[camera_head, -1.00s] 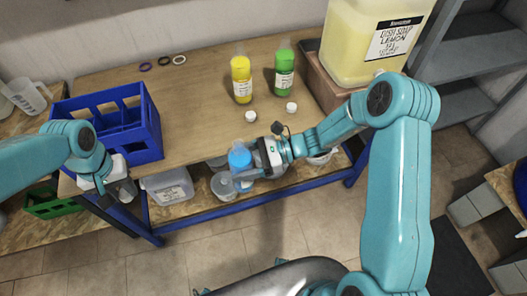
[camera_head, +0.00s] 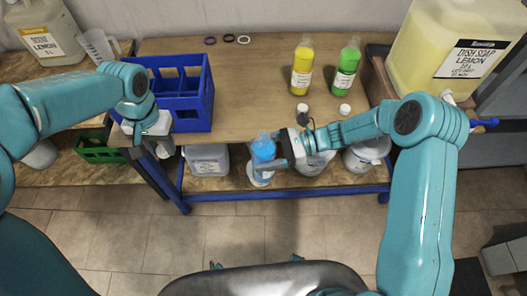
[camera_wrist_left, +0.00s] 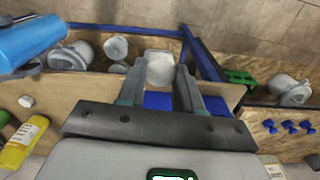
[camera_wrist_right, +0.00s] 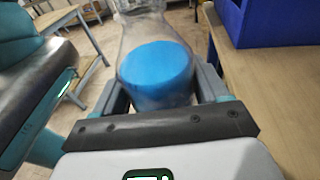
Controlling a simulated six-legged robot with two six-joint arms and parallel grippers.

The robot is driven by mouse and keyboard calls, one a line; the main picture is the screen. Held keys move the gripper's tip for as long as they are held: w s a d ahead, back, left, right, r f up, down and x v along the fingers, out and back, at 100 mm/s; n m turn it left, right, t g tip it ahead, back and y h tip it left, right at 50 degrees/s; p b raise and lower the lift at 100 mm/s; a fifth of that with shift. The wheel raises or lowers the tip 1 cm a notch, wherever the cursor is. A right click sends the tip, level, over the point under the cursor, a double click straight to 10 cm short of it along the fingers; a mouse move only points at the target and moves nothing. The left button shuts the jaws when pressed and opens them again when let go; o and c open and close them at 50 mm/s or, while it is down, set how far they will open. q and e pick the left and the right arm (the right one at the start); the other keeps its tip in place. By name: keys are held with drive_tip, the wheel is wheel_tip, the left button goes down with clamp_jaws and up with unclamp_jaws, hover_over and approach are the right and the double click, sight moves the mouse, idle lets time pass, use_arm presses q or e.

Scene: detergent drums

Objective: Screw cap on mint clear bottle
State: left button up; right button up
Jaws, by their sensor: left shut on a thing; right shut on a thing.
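A clear bottle with blue liquid (camera_head: 263,153) is held by my right gripper (camera_head: 277,161), in front of the bench's front edge. In the right wrist view the bottle (camera_wrist_right: 156,72) is between the two fingers, its clear part above the blue liquid. My left gripper (camera_head: 164,149) is below the front of the blue crate, its fingers closed on a small whitish piece. In the left wrist view this whitish piece (camera_wrist_left: 160,69) sits between the fingertips; it looks like a cap, but its details are blurred. The two grippers are well apart.
A blue crate (camera_head: 180,117) stands at the bench's left. A yellow bottle (camera_head: 302,72) and a green bottle (camera_head: 346,70) stand farther back, with two white caps (camera_head: 302,107) (camera_head: 345,109) before them. A lemon soap drum (camera_head: 445,50) is at right. The bench middle is clear.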

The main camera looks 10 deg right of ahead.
use_arm(q)
drive_tip(key=d+r+m, duration=0.3)
drive_tip(key=d+r, duration=0.2)
drive_tip(key=d, duration=0.7)
drive_tip(key=d+r+m, duration=0.3)
drive_tip(key=d+r, duration=0.2)
drive_tip(key=d, duration=0.7)
drive_tip(key=shift+w+d+m, duration=0.15)
drive_tip(key=shift+d+m, duration=0.2)
drive_tip(key=shift+m, duration=0.05)
drive_tip(key=shift+f, duration=0.1)
